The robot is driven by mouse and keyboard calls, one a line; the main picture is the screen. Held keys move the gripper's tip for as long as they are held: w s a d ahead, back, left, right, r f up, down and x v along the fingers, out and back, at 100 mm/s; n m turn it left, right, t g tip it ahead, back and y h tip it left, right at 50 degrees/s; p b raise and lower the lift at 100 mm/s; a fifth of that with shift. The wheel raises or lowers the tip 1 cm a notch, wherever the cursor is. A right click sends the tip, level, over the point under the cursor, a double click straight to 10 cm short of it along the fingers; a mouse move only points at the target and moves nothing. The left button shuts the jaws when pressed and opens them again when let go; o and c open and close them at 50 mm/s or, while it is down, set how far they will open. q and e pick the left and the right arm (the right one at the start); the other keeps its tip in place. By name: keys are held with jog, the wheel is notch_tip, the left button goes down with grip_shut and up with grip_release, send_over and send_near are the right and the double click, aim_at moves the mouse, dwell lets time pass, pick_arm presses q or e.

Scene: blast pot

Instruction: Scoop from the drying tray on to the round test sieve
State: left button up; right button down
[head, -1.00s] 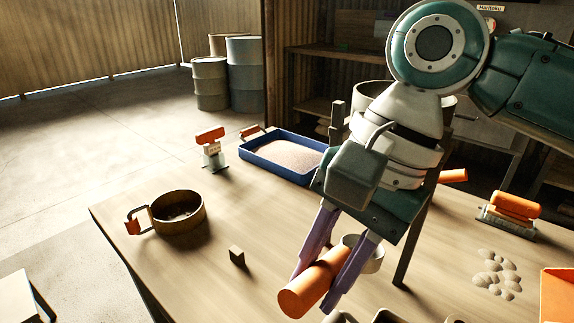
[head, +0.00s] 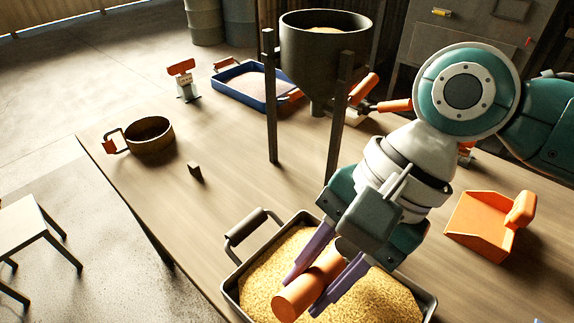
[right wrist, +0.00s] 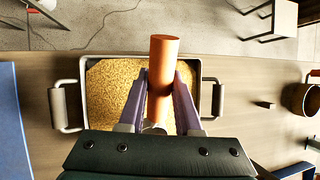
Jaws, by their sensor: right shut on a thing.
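My right gripper (head: 304,296) is shut on the orange cylindrical handle of a scoop (head: 297,298); the right wrist view also shows this handle (right wrist: 163,50) between the purple fingers. The scoop's cup is mostly hidden behind the gripper. They are above a metal tray with side handles (head: 428,296), full of yellow grains; I cannot tell whether the cup touches them. A blue tray of pinkish grains (head: 222,90) stands further back, and I cannot tell which is the drying tray. A round brass pan with an orange-ended handle (head: 152,145), seemingly the sieve, sits at left. My left gripper is out of view.
A dark hopper (head: 318,60) on posts stands behind the metal tray. A small dark block (head: 195,171) lies near the brass pan. An orange dustpan-like scoop (head: 475,228) lies at right. The table between brass pan and metal tray is mostly clear.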

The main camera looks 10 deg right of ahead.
notch_tip(320, 180, down, 3)
jog(key=b, duration=0.2)
jog(key=shift+d+r+b, duration=0.1)
jog(key=shift+r+b, duration=0.05)
jog(key=shift+b, duration=0.2)
jog(key=shift+f+b, duration=0.5)
jog(key=shift+f, duration=1.2)
dwell(0.5)
